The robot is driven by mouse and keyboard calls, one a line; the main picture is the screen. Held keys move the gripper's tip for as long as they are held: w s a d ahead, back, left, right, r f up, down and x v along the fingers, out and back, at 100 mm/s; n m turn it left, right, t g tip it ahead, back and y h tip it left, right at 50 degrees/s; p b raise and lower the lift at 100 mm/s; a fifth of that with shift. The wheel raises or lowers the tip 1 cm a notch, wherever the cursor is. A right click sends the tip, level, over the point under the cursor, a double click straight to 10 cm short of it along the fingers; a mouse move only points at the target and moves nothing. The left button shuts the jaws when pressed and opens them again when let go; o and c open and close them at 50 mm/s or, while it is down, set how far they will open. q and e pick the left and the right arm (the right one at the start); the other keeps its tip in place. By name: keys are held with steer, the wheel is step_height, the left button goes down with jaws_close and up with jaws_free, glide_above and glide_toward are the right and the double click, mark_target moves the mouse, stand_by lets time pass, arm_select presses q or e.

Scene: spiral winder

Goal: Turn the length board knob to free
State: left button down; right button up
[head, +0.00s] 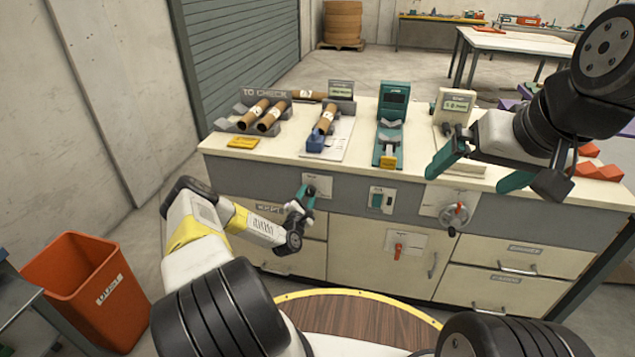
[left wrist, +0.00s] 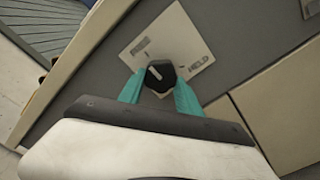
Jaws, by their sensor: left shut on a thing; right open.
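The knob (left wrist: 160,74) is black with a pale pointer mark, on a white plate (left wrist: 178,32) set in the grey counter front. The plate reads HELD at the right; the marking on its left side is too blurred to read. The pointer mark slants, and I cannot tell which setting it indicates. My left gripper (left wrist: 160,88) is shut on the knob, one teal finger on each side. In the head view, the left gripper (head: 306,196) is at the counter front and hides most of the knob. My right gripper (head: 481,170) is open and empty in front of the counter's right side.
The counter (head: 240,154) carries cardboard tubes (head: 272,115) on racks and a teal gauge (head: 392,112). A switch plate (head: 382,200), a crank (head: 455,216) and a red-handled valve (head: 398,250) are on its front. An orange bin (head: 85,285) stands at left.

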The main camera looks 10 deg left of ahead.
arm_select(q)
steer(key=c, duration=0.8)
jaws_free()
steer(key=shift+c, duration=0.2)
steer(key=s, duration=0.8)
steer(key=shift+a, duration=0.15)
steer(key=shift+w, duration=0.1)
